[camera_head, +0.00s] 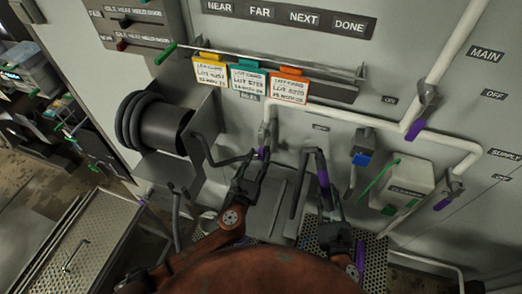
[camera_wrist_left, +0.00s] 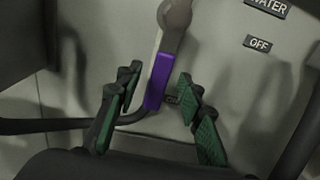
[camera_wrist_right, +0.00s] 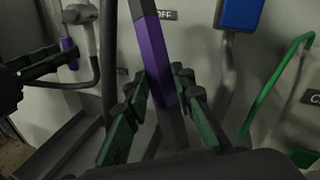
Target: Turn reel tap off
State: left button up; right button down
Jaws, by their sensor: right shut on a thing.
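The reel tap has a pale body (camera_head: 268,133) on the wall above my left gripper, with a purple lever (camera_head: 262,153) pointing down. In the left wrist view the purple lever (camera_wrist_left: 160,80) hangs between the open fingers of my left gripper (camera_wrist_left: 150,105), with no clear contact. An OFF label (camera_wrist_left: 258,44) is to the right of the lever; a partly hidden label is by its lower end. My right gripper (camera_head: 326,205) is shut on a dark bar with a purple grip (camera_wrist_right: 152,55), right of the tap.
A hose reel (camera_head: 160,125) is at the left. Job cards (camera_head: 247,80) hang above.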

aim_at(261, 153)
pick_arm(q)
jog(key=shift+x, duration=1.65)
jog(key=shift+c, duration=0.5)
grip_shut()
